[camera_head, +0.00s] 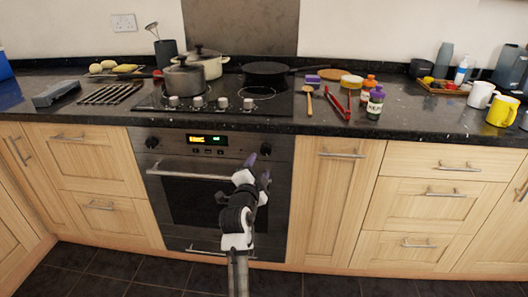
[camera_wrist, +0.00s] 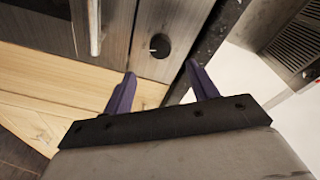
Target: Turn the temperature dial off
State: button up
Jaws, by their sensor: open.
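The oven's black front panel has a round dark knob at each end, a left knob (camera_head: 152,142) and a right knob (camera_head: 265,149). No label shows which one is the temperature dial. My gripper (camera_head: 257,170) is in front of the oven, just below the right knob, with its purple fingers apart and nothing between them. In the wrist view, a round black dial (camera_wrist: 159,46) with a short white mark pointing left lies beyond the open fingers (camera_wrist: 161,83). The fingers do not appear to touch it.
The oven handle (camera_head: 190,174) runs across the door below the panel. The dark countertop edge (camera_head: 330,124) overhangs above. Pots (camera_head: 185,80) and a pan (camera_head: 264,69) stand on the hob. Wooden cabinets (camera_head: 337,190) flank the oven.

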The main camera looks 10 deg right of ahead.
aim_at(265, 152)
jog(key=p+x, duration=0.1)
jog(key=x, duration=0.7)
jog(key=shift+w, duration=0.3)
jog(key=c, duration=1)
